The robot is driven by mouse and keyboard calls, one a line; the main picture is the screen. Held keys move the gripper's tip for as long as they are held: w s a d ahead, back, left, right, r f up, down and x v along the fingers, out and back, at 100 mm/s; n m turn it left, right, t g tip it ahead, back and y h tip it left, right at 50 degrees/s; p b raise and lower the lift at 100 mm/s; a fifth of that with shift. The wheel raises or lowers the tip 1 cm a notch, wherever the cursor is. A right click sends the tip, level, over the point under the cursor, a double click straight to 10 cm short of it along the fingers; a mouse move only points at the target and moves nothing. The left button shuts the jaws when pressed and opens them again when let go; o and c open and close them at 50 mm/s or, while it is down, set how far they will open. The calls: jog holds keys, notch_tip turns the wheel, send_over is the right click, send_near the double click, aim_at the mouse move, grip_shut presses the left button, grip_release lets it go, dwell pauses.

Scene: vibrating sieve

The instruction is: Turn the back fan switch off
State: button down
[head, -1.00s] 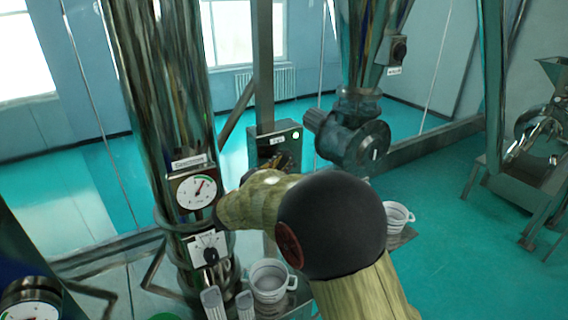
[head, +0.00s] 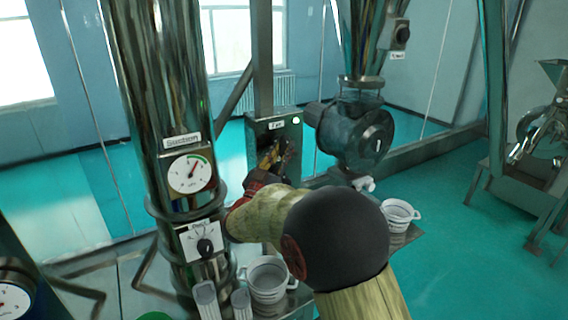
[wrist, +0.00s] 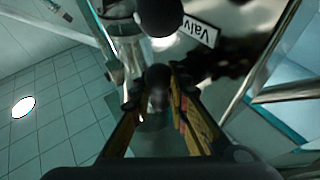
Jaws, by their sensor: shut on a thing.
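The fan box (head: 258,134), a grey box labelled "Fan" with a lit green lamp (head: 296,120), stands on the post at the centre of the head view. My gripper (head: 274,155) is at the front of this box, and its yellowish fingers cover much of the box's lower front, so the switch itself is hidden there. In the wrist view my gripper (wrist: 158,105) has a dark rounded knob (wrist: 158,78) between its fingers and is shut on it. The knob's setting cannot be made out.
A steel pipe with a "Suction" gauge (head: 190,173) and a black knob (head: 205,247) stands left of my arm. A blower (head: 355,132) stands right of the box. White buckets (head: 268,280) (head: 399,213) sit below. A "Valve" label (wrist: 200,32) shows in the wrist view.

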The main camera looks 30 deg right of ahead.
jog(key=n+t+b, duration=0.2)
jog(key=b, duration=0.1)
jog(key=n+t+b, duration=0.1)
jog(key=b, duration=0.3)
jog(key=shift+d+f+n+t+h, duration=0.15)
jog(key=shift+f+n+t+h, duration=0.25)
jog(key=n+t+b, duration=0.1)
jog(key=b, duration=0.1)
jog(key=n+t+y+b, duration=0.1)
jog(key=n+t+b, duration=0.2)
jog(key=b, duration=0.1)
jog(key=shift+r+y, duration=0.3)
jog(key=shift+r+n+t+y+b, duration=0.1)
jog(key=shift+n+t+y+b, duration=0.25)
jog(key=shift+n+t, duration=0.25)
jog(key=c, duration=2)
grip_release()
jog(key=v, duration=1.2)
jog(key=shift+r, duration=0.1)
